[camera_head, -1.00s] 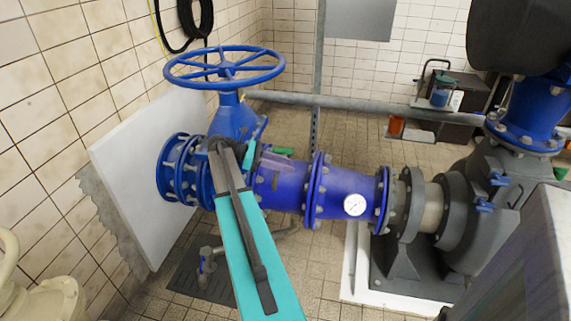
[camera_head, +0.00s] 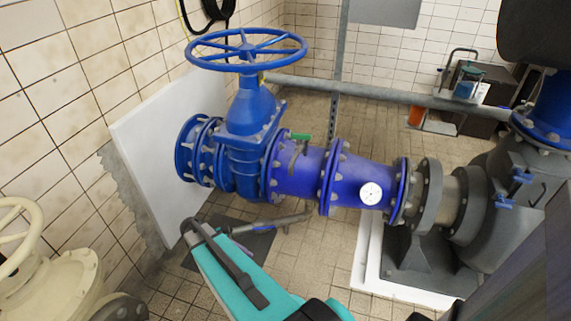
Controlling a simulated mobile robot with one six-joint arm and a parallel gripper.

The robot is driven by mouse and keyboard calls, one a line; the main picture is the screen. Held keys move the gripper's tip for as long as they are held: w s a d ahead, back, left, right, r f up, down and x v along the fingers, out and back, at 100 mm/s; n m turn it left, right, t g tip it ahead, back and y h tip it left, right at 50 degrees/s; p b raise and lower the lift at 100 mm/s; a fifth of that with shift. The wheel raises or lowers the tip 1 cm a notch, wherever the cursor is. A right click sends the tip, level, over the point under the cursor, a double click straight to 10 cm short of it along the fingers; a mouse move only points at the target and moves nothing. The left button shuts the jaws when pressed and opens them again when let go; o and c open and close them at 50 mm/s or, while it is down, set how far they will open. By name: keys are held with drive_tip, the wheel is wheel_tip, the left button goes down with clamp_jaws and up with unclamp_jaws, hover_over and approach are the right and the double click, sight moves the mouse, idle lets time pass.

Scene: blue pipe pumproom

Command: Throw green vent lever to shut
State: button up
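The green vent lever (camera_head: 301,137) is a small bright green handle on top of the blue pipe, just right of the big blue gate valve (camera_head: 246,120). It lies about level, roughly along the pipe. A thin grey fitting (camera_head: 294,160) hangs below it on the pipe's near side. My teal arm reaches up from the bottom middle, and its dark joint is low and left of the lever, well apart from it.
The blue handwheel (camera_head: 246,50) stands above the gate valve. A white gauge (camera_head: 370,193) sits on the pipe to the right, before the grey pump (camera_head: 430,225). A cream valve (camera_head: 55,265) is at the lower left.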

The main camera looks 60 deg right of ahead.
drive_tip(key=s+a+f+m+y, duration=0.1)
drive_tip(key=s+a+f, duration=0.3)
drive_tip(key=a, duration=0.4)
drive_tip(key=s+a+f+m+y, duration=0.2)
drive_tip(key=s+a, duration=0.3)
drive_tip(key=a, duration=0.4)
drive_tip(key=s+a+f+m+y, duration=0.1)
drive_tip(key=s+a+f+m, duration=0.1)
drive_tip(key=s+a+f, duration=0.3)
drive_tip(key=a, duration=0.4)
drive_tip(key=shift+f+m+t+y, duration=0.3)
drive_tip(key=shift+f+t, duration=0.05)
drive_tip(key=shift+t, duration=0.05)
